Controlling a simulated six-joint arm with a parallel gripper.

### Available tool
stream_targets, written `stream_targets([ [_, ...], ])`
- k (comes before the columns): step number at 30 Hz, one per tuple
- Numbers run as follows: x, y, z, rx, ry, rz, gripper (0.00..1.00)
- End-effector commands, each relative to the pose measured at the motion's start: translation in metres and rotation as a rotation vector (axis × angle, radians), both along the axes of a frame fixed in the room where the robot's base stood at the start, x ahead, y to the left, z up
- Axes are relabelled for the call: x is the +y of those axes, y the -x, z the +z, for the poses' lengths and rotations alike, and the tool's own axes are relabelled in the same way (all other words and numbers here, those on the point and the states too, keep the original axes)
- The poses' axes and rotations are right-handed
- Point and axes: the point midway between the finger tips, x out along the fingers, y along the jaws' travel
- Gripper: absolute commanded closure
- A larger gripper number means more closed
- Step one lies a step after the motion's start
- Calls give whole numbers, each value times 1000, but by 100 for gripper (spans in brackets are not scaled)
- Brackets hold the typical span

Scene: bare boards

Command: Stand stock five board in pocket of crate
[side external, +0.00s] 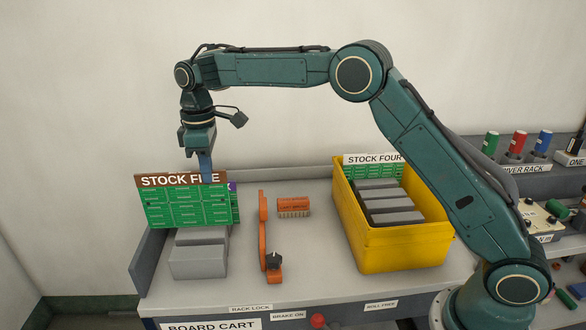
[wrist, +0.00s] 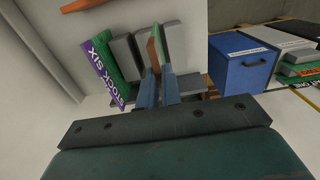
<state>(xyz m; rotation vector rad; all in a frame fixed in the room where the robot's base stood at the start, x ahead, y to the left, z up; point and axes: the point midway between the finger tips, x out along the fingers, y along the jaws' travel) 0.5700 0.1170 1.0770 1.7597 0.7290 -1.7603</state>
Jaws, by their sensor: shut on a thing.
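The stock five board (side external: 187,207) is a green board with a brown header, upright at the grey rack on the left of the cart. My gripper (side external: 206,180) is shut on its top edge from above. In the wrist view the fingers (wrist: 158,92) close on the board's thin brown edge (wrist: 153,52). I cannot tell whether its bottom is clear of the rack. The yellow crate (side external: 405,249) stands to the right, with grey dividers forming pockets. The stock four board (side external: 372,160) stands at its back. Its pocket floors are hidden.
The stock six board (wrist: 105,72), green with a purple header, stands close beside the held board. Grey rack blocks (side external: 199,262) lie below. An orange lever (side external: 264,235) and an orange-brown block (side external: 293,206) lie between rack and crate. A blue box (wrist: 240,66) shows in the wrist view.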

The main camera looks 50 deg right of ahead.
Motion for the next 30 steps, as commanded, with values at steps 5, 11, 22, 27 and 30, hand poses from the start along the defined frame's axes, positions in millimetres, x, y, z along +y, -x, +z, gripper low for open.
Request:
stream_targets([
  [5, 0, -1, 29, -6, -1, 0, 100],
  [11, 0, -1, 59, -5, -1, 0, 100],
  [22, 0, -1, 86, -2, -1, 0, 100],
  [27, -5, 0, 96, -2, -1, -3, 100],
  [30, -19, 1, 97, -1, -1, -3, 100],
])
